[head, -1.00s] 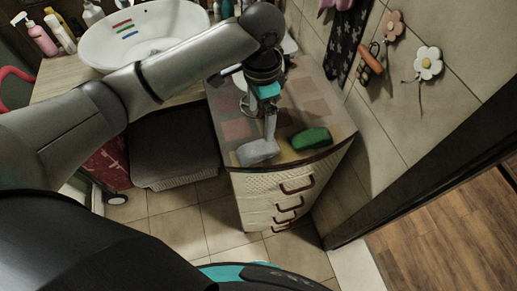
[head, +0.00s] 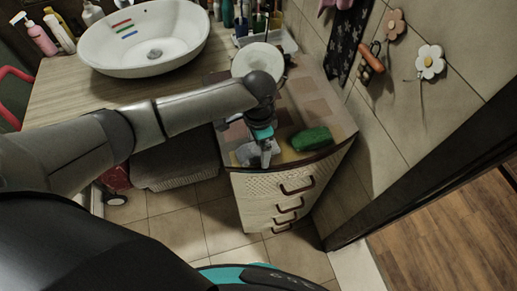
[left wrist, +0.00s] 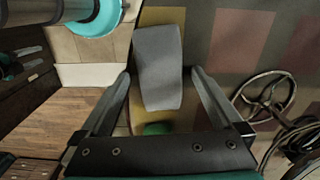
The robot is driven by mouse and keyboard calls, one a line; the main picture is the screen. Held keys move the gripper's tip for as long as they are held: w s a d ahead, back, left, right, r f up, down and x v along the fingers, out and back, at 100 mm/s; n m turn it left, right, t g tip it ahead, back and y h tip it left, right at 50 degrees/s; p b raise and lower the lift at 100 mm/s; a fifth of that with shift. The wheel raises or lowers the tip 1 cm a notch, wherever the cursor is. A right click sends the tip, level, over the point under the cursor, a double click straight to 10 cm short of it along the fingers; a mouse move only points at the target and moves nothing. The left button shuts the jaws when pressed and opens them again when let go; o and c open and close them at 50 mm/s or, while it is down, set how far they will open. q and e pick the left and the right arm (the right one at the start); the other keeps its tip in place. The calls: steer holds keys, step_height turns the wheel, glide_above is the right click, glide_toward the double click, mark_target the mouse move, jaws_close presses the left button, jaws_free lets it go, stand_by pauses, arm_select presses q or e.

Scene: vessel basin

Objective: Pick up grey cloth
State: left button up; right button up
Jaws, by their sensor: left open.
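The grey cloth (head: 244,153) lies folded in a block on top of the drawer cabinet (head: 300,112), near its front edge. My left gripper (head: 266,158) is over the front edge of the cabinet top and partly covers the cloth in the head view. In the left wrist view the left gripper (left wrist: 160,73) is open, with one finger on each side of the grey cloth (left wrist: 158,62). Gaps show between the fingers and the cloth. Whether the fingertips are down at cloth height is hard to tell. My right gripper is not in view.
A green cloth (head: 312,139) lies just right of the grey one; its edge shows in the left wrist view (left wrist: 158,128). A white round dish (head: 257,60) stands farther back. A white basin (head: 146,40) is on the counter at left. The tiled wall is close at right.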

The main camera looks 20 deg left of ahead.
mark_target(259, 148)
arm_select(q)
steer(key=c, duration=1.4)
step_height(259, 148, up, 20)
steer(key=p, duration=0.1)
steer(key=shift+p, duration=0.4)
